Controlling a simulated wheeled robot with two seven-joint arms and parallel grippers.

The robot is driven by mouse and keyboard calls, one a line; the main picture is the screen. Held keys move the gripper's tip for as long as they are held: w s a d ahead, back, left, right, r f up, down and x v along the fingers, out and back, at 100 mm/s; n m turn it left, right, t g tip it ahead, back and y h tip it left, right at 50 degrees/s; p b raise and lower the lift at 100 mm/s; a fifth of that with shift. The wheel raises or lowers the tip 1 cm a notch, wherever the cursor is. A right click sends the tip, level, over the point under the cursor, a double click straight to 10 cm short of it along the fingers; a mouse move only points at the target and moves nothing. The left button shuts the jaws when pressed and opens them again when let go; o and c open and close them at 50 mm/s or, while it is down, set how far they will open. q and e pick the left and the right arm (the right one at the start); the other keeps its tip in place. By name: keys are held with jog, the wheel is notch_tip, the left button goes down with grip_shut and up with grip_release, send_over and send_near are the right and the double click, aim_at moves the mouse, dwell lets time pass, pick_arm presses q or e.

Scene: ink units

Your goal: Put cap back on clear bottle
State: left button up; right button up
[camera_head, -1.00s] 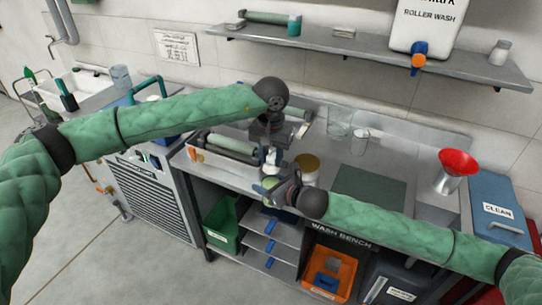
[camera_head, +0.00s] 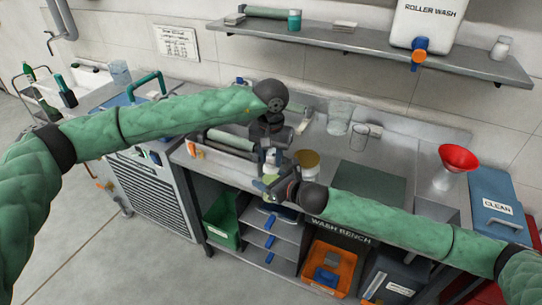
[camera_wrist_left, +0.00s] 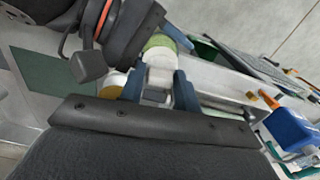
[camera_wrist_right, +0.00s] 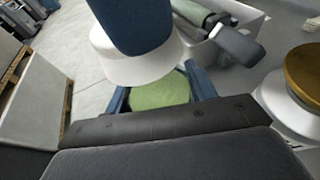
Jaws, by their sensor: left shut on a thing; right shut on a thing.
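My left gripper (camera_head: 268,150) reaches down over the bench front and is shut on a white round piece, which I take to be the cap (camera_wrist_left: 158,70). Its blue fingers also show in the left wrist view (camera_wrist_left: 160,92). My right gripper (camera_head: 270,182) comes in from the right, just below, and is shut on a round green-looking body (camera_wrist_right: 160,92), which I take to be the bottle with green contents. The white piece (camera_wrist_right: 135,62) sits directly above the green one in the right wrist view. Whether they touch or are seated, I cannot tell.
A white jar with a gold lid (camera_head: 306,160) stands close behind my right gripper. Clear glass beakers (camera_head: 339,118), a dark green mat (camera_head: 368,183) and a red funnel (camera_head: 458,158) are on the bench. A roller tray (camera_head: 225,142) lies to the left. Open shelves are below.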

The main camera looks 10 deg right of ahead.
pick_arm(q)
jog(key=shift+f, duration=0.5)
jog(key=o, duration=1)
notch_tip(320, 180, up, 12)
jog(key=shift+f, duration=0.1)
dwell(0.5)
